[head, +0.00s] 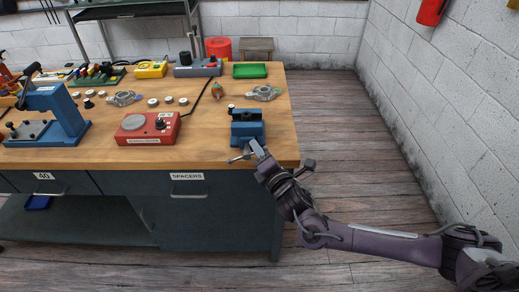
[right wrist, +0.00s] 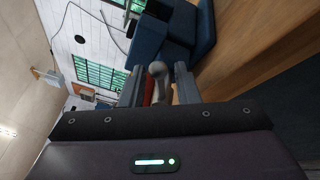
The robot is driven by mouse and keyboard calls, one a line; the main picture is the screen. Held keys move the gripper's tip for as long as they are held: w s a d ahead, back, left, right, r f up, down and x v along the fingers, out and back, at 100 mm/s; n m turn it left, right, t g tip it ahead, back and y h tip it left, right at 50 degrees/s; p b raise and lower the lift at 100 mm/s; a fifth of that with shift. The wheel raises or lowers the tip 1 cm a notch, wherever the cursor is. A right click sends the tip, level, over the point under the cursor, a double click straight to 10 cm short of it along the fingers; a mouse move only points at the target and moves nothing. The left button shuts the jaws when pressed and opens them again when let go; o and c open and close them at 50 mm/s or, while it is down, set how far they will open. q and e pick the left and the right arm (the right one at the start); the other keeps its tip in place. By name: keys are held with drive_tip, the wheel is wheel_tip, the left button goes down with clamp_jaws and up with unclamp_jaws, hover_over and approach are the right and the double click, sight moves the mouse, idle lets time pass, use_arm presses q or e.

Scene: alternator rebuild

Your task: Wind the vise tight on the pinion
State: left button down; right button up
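The small blue vise (head: 248,128) stands at the front right corner of the wooden bench. Its grey handle (head: 240,158) sticks out at the front, over the bench edge. A small pale piece (head: 231,107) shows at the vise's top left; I cannot tell whether it is the pinion. My right gripper (head: 257,148) is at the front of the vise, by the handle. In the right wrist view, a rounded grey handle end (right wrist: 157,72) lies between the two spread fingers, with a gap beside it. The blue vise body (right wrist: 178,35) shows beyond. My left gripper is not in view.
A grey metal housing (head: 263,93) and a green tray (head: 249,71) lie behind the vise. The floor right of the bench is clear.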

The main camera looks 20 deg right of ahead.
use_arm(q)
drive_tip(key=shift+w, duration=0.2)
use_arm(e)
drive_tip(key=shift+w, duration=0.1)
clamp_jaws()
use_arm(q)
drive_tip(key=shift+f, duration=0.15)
use_arm(e)
drive_tip(key=shift+f, duration=0.15)
